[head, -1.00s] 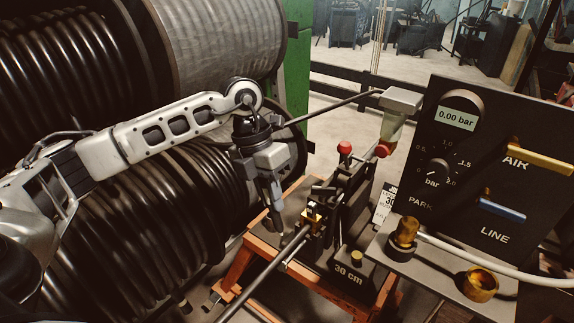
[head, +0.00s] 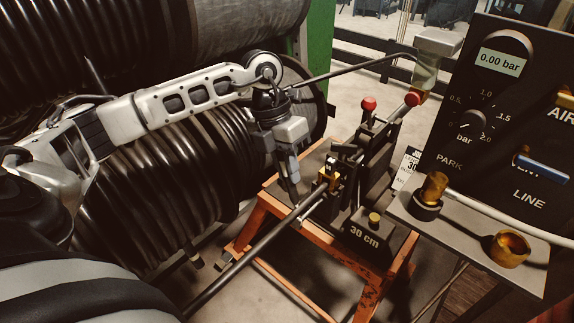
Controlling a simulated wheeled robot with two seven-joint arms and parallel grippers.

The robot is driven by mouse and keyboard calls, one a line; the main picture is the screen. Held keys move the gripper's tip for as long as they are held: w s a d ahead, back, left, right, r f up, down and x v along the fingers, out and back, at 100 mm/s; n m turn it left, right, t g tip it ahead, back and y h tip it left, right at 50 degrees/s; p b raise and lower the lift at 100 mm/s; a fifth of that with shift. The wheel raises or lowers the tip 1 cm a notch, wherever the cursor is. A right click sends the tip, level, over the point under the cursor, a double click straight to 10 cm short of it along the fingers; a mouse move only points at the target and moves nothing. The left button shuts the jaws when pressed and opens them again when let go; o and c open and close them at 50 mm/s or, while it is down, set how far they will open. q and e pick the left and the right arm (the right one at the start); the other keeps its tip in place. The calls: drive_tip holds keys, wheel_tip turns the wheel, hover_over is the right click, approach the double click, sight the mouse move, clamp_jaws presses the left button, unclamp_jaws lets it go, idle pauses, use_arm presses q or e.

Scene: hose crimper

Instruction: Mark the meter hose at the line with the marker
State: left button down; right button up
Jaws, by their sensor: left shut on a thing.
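The dark meter hose (head: 245,262) runs as a thin straight length from the bottom left up to the brass fitting (head: 330,178) on the bench fixture. My left gripper (head: 292,200) points down just left of the fixture, its tip close above the hose. It is shut on a small dark thing, apparently the marker, mostly hidden between the fingers. I cannot tell whether its tip touches the hose. The line on the hose is too small to make out. A block labelled 30 cm (head: 364,238) sits at the front of the fixture. My right gripper is not in view.
Large black hose reels (head: 165,200) fill the left, behind my left arm. The fixture has red-knobbed levers (head: 368,104) and stands on an orange-framed bench (head: 312,262). A gauge panel (head: 505,130) and a shelf with brass fittings (head: 432,190) stand at the right.

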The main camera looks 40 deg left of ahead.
use_arm(q)
drive_tip(key=shift+f+b, duration=0.4)
drive_tip(key=shift+f, duration=0.2)
idle(1.8)
drive_tip(key=shift+r+p, duration=2.7)
drive_tip(key=shift+r, duration=0.9)
drive_tip(key=shift+d, duration=0.1)
